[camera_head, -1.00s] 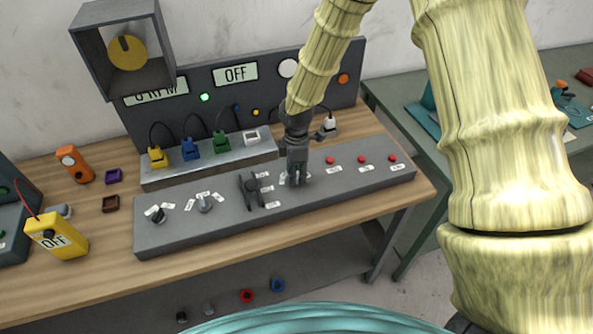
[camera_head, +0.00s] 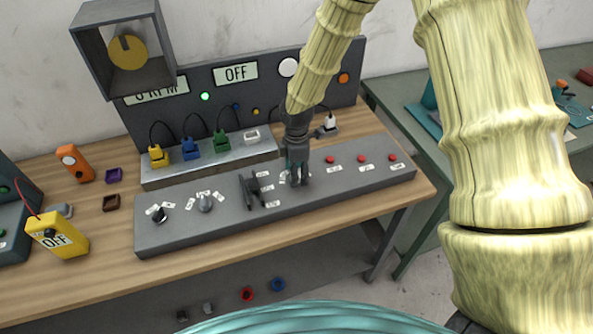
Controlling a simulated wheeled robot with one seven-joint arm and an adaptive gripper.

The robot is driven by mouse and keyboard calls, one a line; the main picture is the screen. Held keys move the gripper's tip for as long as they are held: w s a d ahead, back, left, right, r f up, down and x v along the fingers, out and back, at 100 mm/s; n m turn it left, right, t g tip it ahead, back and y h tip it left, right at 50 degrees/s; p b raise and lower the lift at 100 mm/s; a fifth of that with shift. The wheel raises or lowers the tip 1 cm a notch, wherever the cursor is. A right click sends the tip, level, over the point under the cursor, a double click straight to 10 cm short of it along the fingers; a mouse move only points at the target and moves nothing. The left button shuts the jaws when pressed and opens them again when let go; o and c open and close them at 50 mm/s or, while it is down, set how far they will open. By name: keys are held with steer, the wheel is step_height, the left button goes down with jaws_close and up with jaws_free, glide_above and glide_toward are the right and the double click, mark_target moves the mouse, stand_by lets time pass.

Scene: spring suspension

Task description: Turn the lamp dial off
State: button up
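A long grey control panel (camera_head: 225,225) lies on the bench. Two dials show on its left part: a dark one (camera_head: 159,215) and a grey one (camera_head: 205,203), each with small white labels around it. The labels are too small to read, so I cannot tell which dial is the lamp's. My gripper (camera_head: 298,183) points down at the panel's middle, right of both dials, with its fingers a little apart. White labels show beside its fingertips, and a dial there may be hidden behind them.
Red buttons (camera_head: 362,158) line the panel's right part. A yellow meter (camera_head: 57,234) stands at left. My arm covers much of the right side.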

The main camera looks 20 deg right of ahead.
step_height(320, 180, up, 12)
stand_by(0.8)
stand_by(0.4)
